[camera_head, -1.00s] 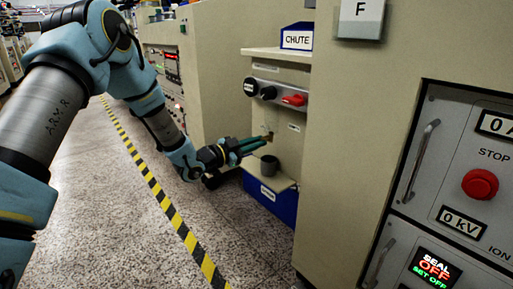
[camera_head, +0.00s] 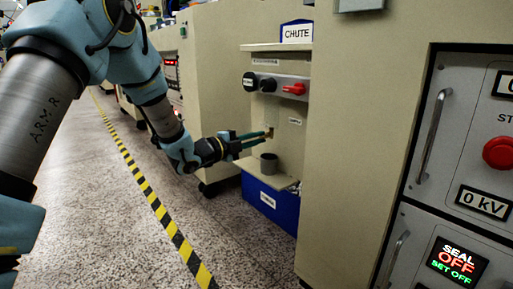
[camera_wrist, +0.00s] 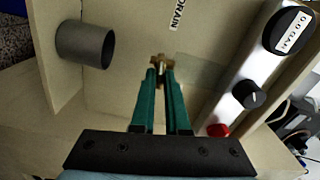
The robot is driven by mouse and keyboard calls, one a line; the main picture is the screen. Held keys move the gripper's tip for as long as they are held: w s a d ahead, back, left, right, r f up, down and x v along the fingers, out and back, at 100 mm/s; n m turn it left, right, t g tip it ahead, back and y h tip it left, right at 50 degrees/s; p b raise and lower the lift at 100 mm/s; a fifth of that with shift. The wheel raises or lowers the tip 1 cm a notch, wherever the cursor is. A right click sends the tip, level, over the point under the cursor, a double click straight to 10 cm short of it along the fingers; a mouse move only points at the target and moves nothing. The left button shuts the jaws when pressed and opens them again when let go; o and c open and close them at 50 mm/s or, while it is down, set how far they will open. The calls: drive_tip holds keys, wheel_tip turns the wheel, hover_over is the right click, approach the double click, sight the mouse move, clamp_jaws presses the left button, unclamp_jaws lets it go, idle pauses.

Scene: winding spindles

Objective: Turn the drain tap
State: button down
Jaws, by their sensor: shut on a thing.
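The drain tap (camera_wrist: 159,66) is a small brass cross-shaped handle on the beige back panel, beside a label reading DRAIN (camera_wrist: 179,13). In the head view it is a small brown spot (camera_head: 270,132) at the ends of my fingers. My gripper (camera_wrist: 161,76) has green fingers that are shut on the tap handle; it also shows in the head view (camera_head: 264,138). The fingertips cover part of the handle. A grey cup (camera_wrist: 86,44) stands on the shelf near the tap; it also shows in the head view (camera_head: 269,163).
Above the tap is a control strip with a black knob (camera_head: 269,84) and a red knob (camera_head: 293,89). A blue bin (camera_head: 270,204) is under the shelf. A cabinet with a red stop button (camera_head: 500,153) stands at the right. The floor at the left is open.

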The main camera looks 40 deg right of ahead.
drive_tip(key=shift+f+m+b, duration=0.15)
drive_tip(key=shift+m+b, duration=0.75)
drive_tip(key=shift+m, duration=0.1)
drive_tip(key=c, duration=0.9)
unclamp_jaws()
drive_tip(key=shift+a, duration=0.1)
drive_tip(key=a+p, duration=0.1)
drive_tip(key=a, duration=0.2)
drive_tip(key=a+p, duration=0.1)
drive_tip(key=a, duration=0.3)
drive_tip(key=a+p, duration=0.1)
drive_tip(key=a, duration=0.2)
drive_tip(key=shift+w+a, duration=0.3)
